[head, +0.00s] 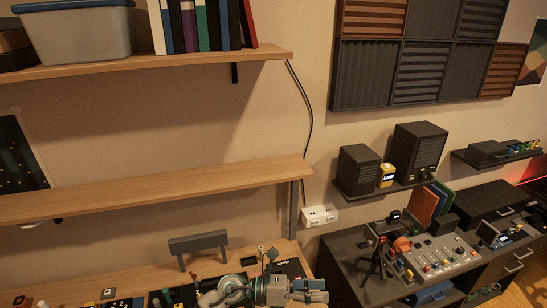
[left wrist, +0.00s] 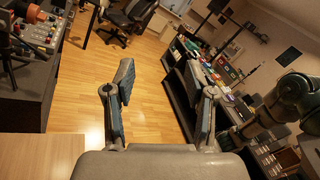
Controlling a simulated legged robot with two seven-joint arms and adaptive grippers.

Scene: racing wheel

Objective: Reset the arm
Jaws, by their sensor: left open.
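My left gripper (head: 308,291) shows at the bottom of the head view, over the right end of the wooden desk. In the left wrist view the same gripper (left wrist: 160,78) has its two fingers spread wide, with nothing between them. The wooden floor shows beyond the fingers. A dark jointed arm, which looks like mine, shows at the right of the left wrist view. My right gripper cannot be made out in either view.
A wooden shelf (head: 150,190) spans above the desk (head: 75,290). A mixing console (head: 440,258) stands on the dark cabinet at right, below a small shelf (head: 385,192) with speakers. The left wrist view shows an office chair (left wrist: 128,20) and open wooden floor (left wrist: 150,60).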

